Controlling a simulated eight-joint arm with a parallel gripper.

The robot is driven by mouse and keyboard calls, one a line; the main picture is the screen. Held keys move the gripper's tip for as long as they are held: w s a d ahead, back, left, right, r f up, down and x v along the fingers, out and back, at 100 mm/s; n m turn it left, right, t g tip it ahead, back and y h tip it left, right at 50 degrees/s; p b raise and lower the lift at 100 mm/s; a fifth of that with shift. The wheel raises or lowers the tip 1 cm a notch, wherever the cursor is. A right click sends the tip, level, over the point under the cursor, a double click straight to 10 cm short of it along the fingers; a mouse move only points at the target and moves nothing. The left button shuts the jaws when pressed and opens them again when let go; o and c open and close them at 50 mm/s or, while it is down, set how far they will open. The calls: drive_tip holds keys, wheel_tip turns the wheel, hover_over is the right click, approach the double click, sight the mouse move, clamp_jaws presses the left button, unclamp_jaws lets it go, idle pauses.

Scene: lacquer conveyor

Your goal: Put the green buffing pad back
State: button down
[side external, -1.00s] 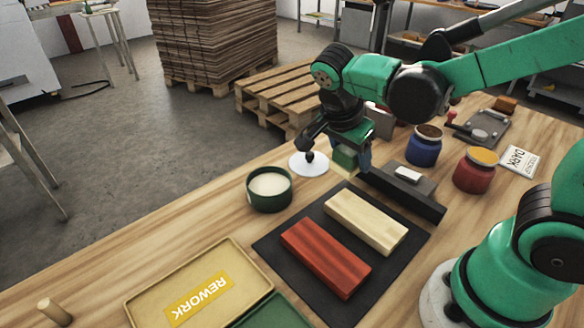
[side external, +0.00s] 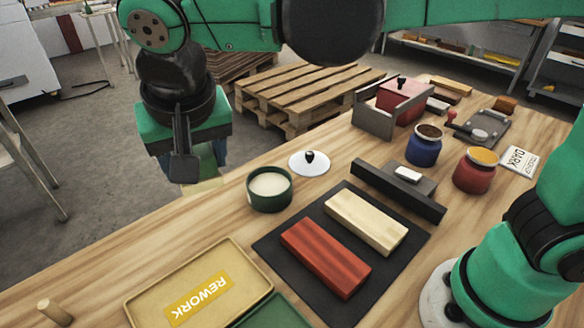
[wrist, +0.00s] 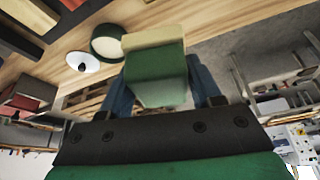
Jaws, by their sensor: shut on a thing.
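The buffing pad is a green block with a cream face. My gripper (side external: 203,160) is shut on it, with a blue finger on either side. In the wrist view the green buffing pad (wrist: 160,80) fills the space between the fingers, cream face at the far end. In the side view most of the pad is hidden behind my gripper, and a strip of its cream face (side external: 203,187) shows below. My gripper is raised near the table's far left edge, left of the green pot (side external: 269,189).
A white lid (side external: 309,163) with a black knob lies behind the pot. A dark mat (side external: 275,245) carries a red and a cream block. The REWORK tray (side external: 150,297) is at the front, with a wooden peg (side external: 54,312) to its left. Jars stand right. The left tabletop is largely bare.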

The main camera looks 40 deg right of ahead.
drive_tip(key=s+a+r+n+y, duration=0.1)
drive_tip(key=s+a+n, duration=0.15)
drive_tip(key=a, duration=0.25)
hover_over(199, 286)
drive_tip(key=s, duration=0.1)
drive_tip(key=shift+n+t, duration=0.3)
drive_tip(key=shift+n, duration=0.05)
wheel_tip(199, 286, down, 15)
drive_tip(key=shift+f, duration=2.1)
drive_tip(key=shift+c, duration=0.8)
unclamp_jaws()
drive_tip(key=shift+f, duration=0.1)
